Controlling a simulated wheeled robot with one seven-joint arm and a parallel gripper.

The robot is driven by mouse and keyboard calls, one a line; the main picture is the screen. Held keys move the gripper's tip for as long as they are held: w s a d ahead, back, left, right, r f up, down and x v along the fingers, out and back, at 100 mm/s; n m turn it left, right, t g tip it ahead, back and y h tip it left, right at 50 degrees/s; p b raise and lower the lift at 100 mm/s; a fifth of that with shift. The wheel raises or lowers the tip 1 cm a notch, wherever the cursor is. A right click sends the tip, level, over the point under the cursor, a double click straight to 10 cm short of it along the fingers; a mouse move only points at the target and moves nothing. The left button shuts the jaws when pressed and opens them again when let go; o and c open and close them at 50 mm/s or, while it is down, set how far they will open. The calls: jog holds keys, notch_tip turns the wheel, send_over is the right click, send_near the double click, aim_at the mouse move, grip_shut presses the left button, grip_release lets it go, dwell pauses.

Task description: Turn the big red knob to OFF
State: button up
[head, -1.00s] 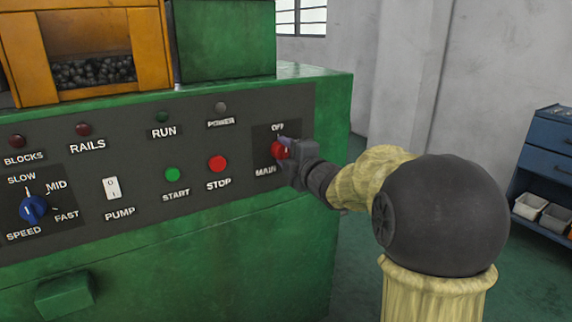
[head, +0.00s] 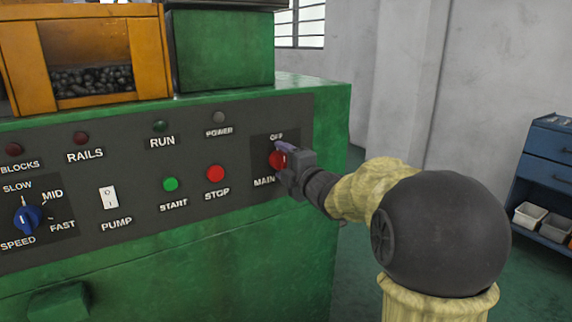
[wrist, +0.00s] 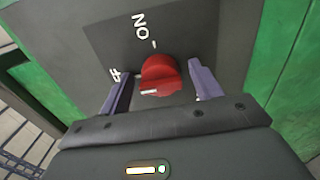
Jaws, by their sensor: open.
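The big red knob (head: 276,160) is on the dark MAIN plate at the right end of the panel, partly hidden by my gripper (head: 288,158) in the head view. In the wrist view the knob (wrist: 160,72) stands between the two purple fingers of my gripper (wrist: 160,92), with a visible gap on each side. The gripper is open. A white mark on the knob's ridge lies at its left end, on the side of the partly hidden OFF label (wrist: 115,74). The ON label (wrist: 140,27) is above the knob there.
The red STOP button (head: 215,173) and green START button (head: 171,184) are left of the knob. The grey POWER lamp (head: 219,117) above looks unlit. A blue cabinet (head: 545,170) stands far right, with open floor between it and the machine.

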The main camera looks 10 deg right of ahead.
jog(key=shift+s+d, duration=0.1)
jog(key=p+v, duration=0.2)
jog(key=v, duration=1.5)
